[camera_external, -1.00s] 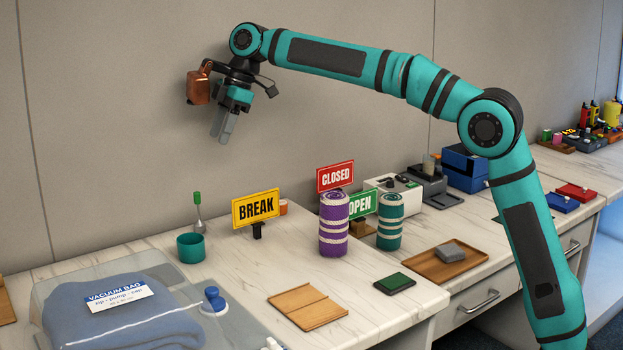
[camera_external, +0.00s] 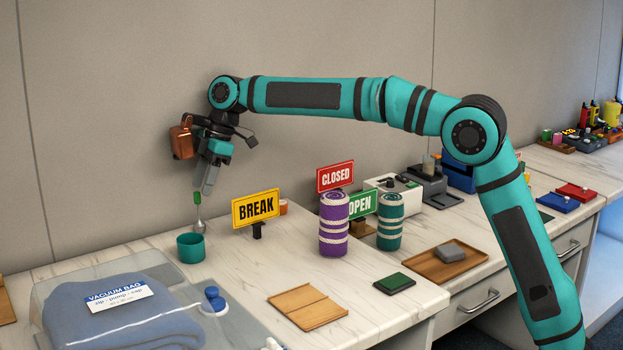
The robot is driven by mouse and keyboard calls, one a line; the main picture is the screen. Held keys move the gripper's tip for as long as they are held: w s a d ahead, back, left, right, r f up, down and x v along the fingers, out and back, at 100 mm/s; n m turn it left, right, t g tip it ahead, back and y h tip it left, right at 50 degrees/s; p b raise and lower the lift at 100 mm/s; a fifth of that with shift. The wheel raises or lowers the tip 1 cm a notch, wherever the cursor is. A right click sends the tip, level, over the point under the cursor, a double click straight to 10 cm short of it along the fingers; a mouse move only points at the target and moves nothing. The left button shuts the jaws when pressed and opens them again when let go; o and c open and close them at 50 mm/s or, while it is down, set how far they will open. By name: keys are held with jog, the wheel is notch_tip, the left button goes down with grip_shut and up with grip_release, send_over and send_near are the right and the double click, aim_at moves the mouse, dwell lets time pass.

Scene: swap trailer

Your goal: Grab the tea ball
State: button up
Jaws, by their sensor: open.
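The tea ball, which I take to be the thin utensil with a green handle (camera_external: 197,198) and a grey metal lower end, stands upright just behind or above the teal cup (camera_external: 190,247). I cannot tell what holds it up. My gripper (camera_external: 208,187) points down right beside the green handle's top, slightly to its right in the picture. Its jaws are open, though the gap between the fingers is hard to see from this side. Whether the fingers are around the handle or in front of it cannot be told.
A yellow BREAK sign (camera_external: 256,208) stands close to the right. A purple roll (camera_external: 334,225) and a teal roll (camera_external: 390,222) stand beyond it. A vacuum bag (camera_external: 115,310) lies in front on the left. The marble counter (camera_external: 240,275) is clear between.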

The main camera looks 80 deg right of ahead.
aim_at(198, 203)
jog(key=shift+x, duration=2.75)
jog(key=shift+d, duration=0.15)
jog(key=shift+c, duration=0.2)
grip_shut()
